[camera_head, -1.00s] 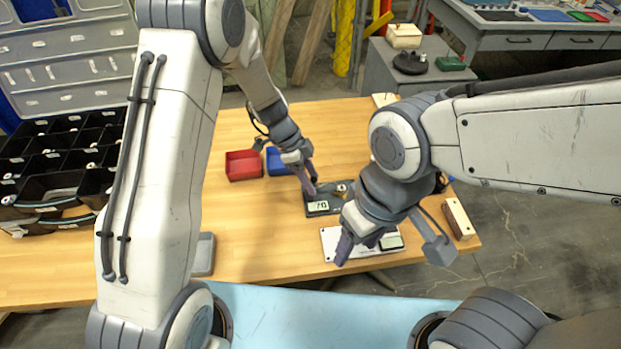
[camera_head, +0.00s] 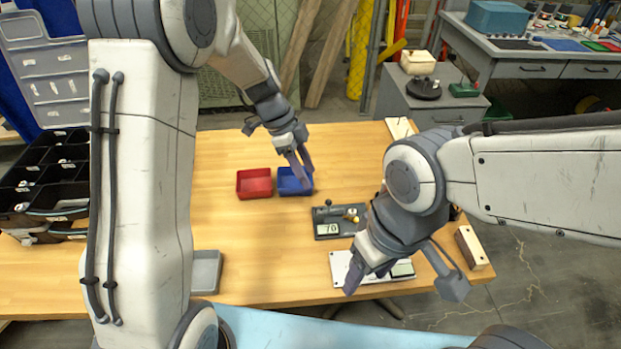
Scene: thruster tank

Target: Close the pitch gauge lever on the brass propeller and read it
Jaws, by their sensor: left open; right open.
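The dark pitch gauge (camera_head: 325,229) lies on the wooden table, with a lit display (camera_head: 328,229) that appears to read 70; a decimal point is too small to tell. A small brass piece, seemingly the propeller (camera_head: 352,214), sits at its right side, partly close behind my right arm. A dark bar with a small knob, perhaps the lever (camera_head: 326,209), lies along the gauge's far side. My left gripper (camera_head: 302,178) is open and empty, above the blue bin and apart from the gauge. My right gripper (camera_head: 362,280) is open over the white plate (camera_head: 340,264), in front of the gauge.
A red bin (camera_head: 254,184) and the blue bin (camera_head: 290,188) stand left of the gauge. A second display unit (camera_head: 403,269) is on the white plate. A grey tray (camera_head: 206,271) sits at the front left, a wooden block (camera_head: 472,247) at the right edge. The table's middle left is clear.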

